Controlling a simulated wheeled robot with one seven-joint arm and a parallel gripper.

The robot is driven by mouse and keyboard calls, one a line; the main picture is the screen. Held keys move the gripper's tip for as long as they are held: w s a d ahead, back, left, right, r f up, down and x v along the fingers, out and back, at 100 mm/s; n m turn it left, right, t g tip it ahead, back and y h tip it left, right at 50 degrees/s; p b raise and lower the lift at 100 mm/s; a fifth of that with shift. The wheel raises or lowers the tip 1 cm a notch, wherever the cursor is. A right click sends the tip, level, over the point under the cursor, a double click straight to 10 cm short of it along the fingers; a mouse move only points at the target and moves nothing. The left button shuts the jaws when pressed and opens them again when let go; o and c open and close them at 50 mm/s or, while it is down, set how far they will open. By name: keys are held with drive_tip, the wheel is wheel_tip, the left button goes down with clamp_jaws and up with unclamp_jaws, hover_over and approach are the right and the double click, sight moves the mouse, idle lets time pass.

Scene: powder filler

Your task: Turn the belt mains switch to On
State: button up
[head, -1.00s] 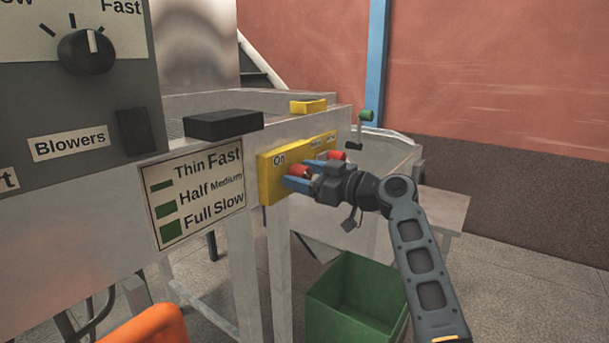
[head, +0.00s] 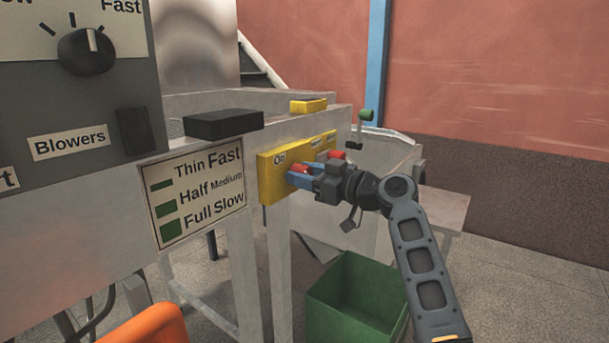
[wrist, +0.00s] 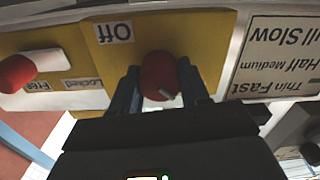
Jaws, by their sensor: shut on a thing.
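The belt mains switch is a red knob (wrist: 159,75) on a yellow panel (head: 270,187). An "On" label (head: 279,158) shows at the panel's left in the head view. An upside-down "Off" label (wrist: 115,32) shows in the wrist view. My gripper (head: 301,174) is shut on the red knob, with one blue finger on each side of it. The fingers also show in the wrist view (wrist: 158,88). The knob's red top shows between them; the pointing direction of the knob is hard to tell.
A second red knob (wrist: 16,73), with "Locked" and "Free" labels, stands on the same housing close beside my gripper. A green bin (head: 335,310) is on the floor below. A black box (head: 223,124) and a green-knobbed lever (head: 366,115) are nearby.

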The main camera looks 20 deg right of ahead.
drive_tip(key=m, duration=0.3)
drive_tip(key=shift+m, duration=0.4)
drive_tip(key=m+p, duration=0.1)
drive_tip(key=m, duration=0.3)
drive_tip(key=shift+r+m+p, duration=0.1)
drive_tip(key=shift+m+p, duration=0.2)
drive_tip(key=shift+p, duration=0.05)
drive_tip(key=m+p, duration=0.2)
drive_tip(key=m, duration=0.2)
drive_tip(key=shift+d+m, duration=0.1)
drive_tip(key=shift+m, duration=0.2)
drive_tip(key=shift+m+p, duration=1.35)
drive_tip(key=shift+m, duration=0.75)
drive_tip(key=shift+f, duration=0.2)
drive_tip(key=shift+d, duration=0.1)
drive_tip(key=o, duration=1)
drive_tip(key=shift+v, duration=3.8)
